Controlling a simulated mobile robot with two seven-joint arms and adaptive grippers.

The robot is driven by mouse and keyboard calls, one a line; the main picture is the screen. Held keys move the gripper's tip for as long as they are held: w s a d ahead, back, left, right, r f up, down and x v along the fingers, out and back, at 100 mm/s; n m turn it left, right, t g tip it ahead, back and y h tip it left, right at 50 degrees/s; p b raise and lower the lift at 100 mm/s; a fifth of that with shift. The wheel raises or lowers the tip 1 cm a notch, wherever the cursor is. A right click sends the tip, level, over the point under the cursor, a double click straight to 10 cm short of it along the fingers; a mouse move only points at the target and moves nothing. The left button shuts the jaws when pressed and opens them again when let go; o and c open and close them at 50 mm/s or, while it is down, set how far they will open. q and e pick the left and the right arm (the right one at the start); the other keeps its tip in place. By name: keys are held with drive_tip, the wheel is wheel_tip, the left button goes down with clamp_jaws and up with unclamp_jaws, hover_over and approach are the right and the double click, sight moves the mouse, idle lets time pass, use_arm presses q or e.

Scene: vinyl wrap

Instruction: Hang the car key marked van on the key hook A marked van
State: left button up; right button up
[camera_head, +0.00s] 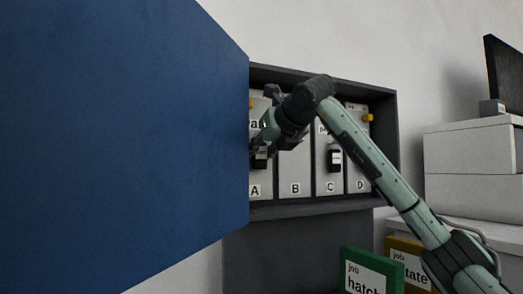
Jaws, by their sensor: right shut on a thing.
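My right gripper (267,135) reaches into the open key cabinet (330,208), in front of the panel marked A (256,178). It is shut on a dark car key (260,159), which shows just below the fingers in front of panel A. The key's marking cannot be read. A yellow hook (251,104) on panel A shows partly beside the gripper; the panel's upper label is mostly covered. I cannot tell whether the key touches the hook. My left gripper is not in view.
The open blue door (120,140) fills the left side, close to panel A. Another dark key (335,160) hangs at C. D has a bare yellow hook (367,118). Green (370,275) and yellow (408,262) job boxes stand below; white boxes (470,160) are at right.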

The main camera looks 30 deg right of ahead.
drive_tip(key=shift+w+f, duration=0.25)
drive_tip(key=shift+f, duration=0.15)
drive_tip(key=o, duration=0.9)
drive_tip(key=shift+o, duration=1.2)
drive_tip(key=shift+w+f, duration=0.1)
drive_tip(key=shift+w, duration=0.05)
drive_tip(key=shift+o, duration=0.3)
drive_tip(key=shift+w+f, duration=0.15)
drive_tip(key=shift+w, duration=0.1)
drive_tip(key=shift+s+r, duration=0.2)
drive_tip(key=shift+s, duration=0.1)
drive_tip(key=v, duration=1.1)
drive_tip(key=shift+s+r, duration=0.2)
drive_tip(key=shift+s, duration=0.1)
